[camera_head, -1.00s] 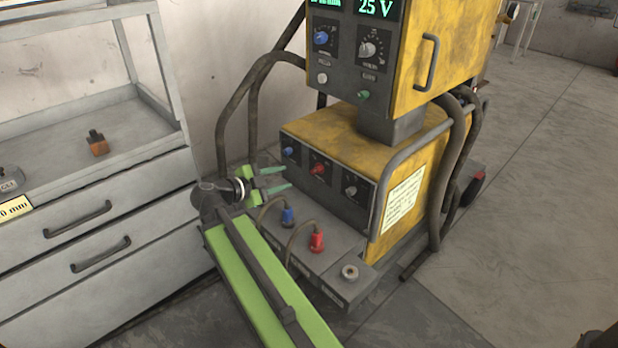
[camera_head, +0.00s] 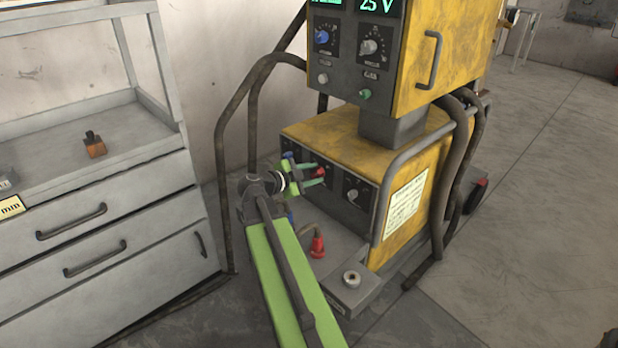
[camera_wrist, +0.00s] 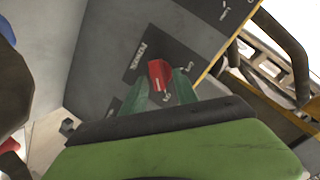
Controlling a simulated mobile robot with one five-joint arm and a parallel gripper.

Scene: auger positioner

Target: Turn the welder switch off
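The welder switch is a red rotary knob (camera_head: 319,172) on the dark lower front panel of the yellow welding machine (camera_head: 350,130). In the wrist view the red knob (camera_wrist: 159,75) has a pale mark and small labels beside it that I cannot read clearly. My gripper (camera_head: 311,174) is at the panel, with its two green fingers apart on either side of the knob. In the wrist view the fingertips (camera_wrist: 160,88) straddle the knob closely; I cannot tell whether they touch it. The blue knob left of it is partly hidden by my gripper.
A black-and-white knob (camera_head: 354,192) sits right of the switch. A red plug (camera_head: 317,245) with a cable stands on the ledge below. Thick dark hoses (camera_head: 232,150) loop at left. A grey drawer cabinet (camera_head: 110,200) stands left.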

